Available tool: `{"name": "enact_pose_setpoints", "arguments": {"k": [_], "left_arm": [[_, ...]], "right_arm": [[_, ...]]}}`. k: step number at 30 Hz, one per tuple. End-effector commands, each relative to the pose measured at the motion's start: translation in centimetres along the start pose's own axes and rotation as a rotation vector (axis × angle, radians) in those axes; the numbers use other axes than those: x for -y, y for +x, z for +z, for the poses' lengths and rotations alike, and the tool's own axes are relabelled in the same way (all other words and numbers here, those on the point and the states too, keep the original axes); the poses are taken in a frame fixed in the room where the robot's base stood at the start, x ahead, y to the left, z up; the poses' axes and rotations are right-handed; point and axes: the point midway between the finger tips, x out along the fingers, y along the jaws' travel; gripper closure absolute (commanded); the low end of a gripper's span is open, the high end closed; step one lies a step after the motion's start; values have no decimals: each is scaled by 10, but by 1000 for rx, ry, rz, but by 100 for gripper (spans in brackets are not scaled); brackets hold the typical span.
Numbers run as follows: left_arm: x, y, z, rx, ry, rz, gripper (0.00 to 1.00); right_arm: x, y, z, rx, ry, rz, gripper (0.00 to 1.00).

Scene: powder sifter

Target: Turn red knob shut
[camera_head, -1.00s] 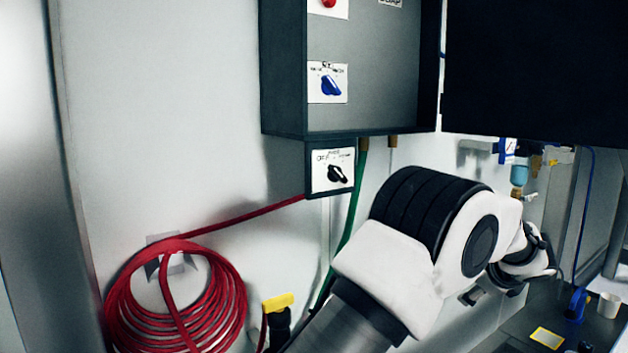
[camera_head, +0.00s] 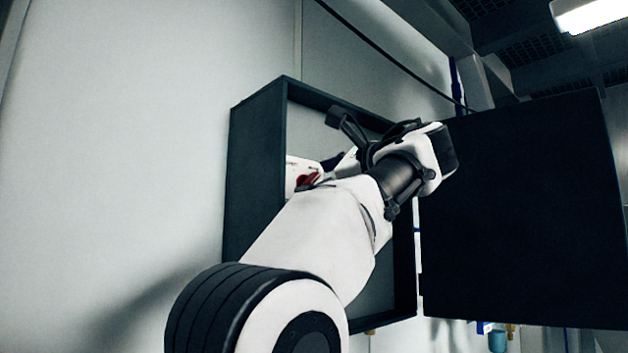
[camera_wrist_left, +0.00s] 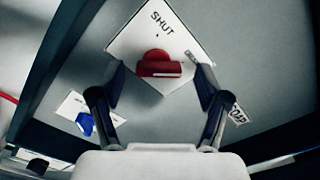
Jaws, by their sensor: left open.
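The red knob (camera_wrist_left: 158,66) sits on a white plate (camera_wrist_left: 180,25) marked SHUT, in the middle of the left wrist view. Its raised bar lies nearly level in that picture, and the plate is tilted. The fingers of my left gripper (camera_wrist_left: 160,79) are spread, one to each side of the knob, with gaps on both sides. In the head view the red knob (camera_head: 307,180) shows partly behind my left arm, and my left gripper (camera_head: 328,148) is up inside the cabinet opening. My right gripper is not seen.
The dark-framed cabinet (camera_head: 255,180) is open, with its black door (camera_head: 520,210) swung out to the right, close to my left wrist. The wall left of the cabinet is clear.

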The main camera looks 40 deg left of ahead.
Motion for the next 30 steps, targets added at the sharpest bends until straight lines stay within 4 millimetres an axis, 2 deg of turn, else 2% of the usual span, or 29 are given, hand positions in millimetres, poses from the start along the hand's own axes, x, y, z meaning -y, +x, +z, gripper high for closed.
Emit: {"name": "enact_pose_setpoints", "arguments": {"k": [3,9,10,12,15,30], "left_arm": [[0,10,0,-1,0,0,24],[0,11,-1,-1,0,-1,24],[0,11,-1,-1,0,-1,28],[0,11,-1,-1,0,-1,53],[0,11,-1,-2,0,-2,84],[1,11,2,0,-67,-4,84]], "right_arm": [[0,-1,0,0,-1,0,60],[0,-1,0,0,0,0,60],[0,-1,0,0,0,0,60],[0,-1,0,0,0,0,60],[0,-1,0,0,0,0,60],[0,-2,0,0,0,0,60]]}}
